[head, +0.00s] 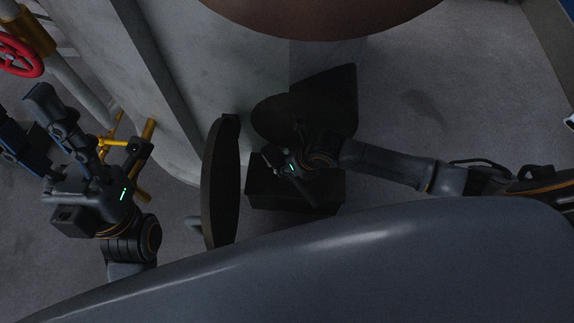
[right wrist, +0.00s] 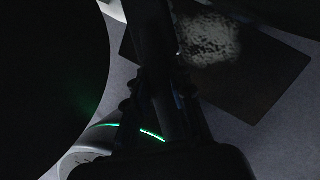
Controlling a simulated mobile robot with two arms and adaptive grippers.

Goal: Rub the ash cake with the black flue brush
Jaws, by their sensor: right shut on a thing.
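My right gripper (head: 280,160) is beside a dark boiler door and is shut on the black flue brush. In the right wrist view the brush (right wrist: 160,95) shows as a dark shaft between the fingers, running up the picture; its bristles cannot be made out. The ash cake (right wrist: 208,38) is a pale, mottled patch on a dark brown plate, just right of the brush's upper part. I cannot tell whether the brush touches it. The cake is not discernible in the head view. My left gripper (head: 95,125) is at the left, its fingers apart, with nothing visible held.
A round dark door (head: 221,185) stands edge-on left of my right gripper. A black box (head: 325,188) lies below that gripper. Yellow pipework (head: 148,132) is close to my left gripper, with a red handwheel (head: 22,56) at upper left. Floor at the right (head: 460,100) is clear.

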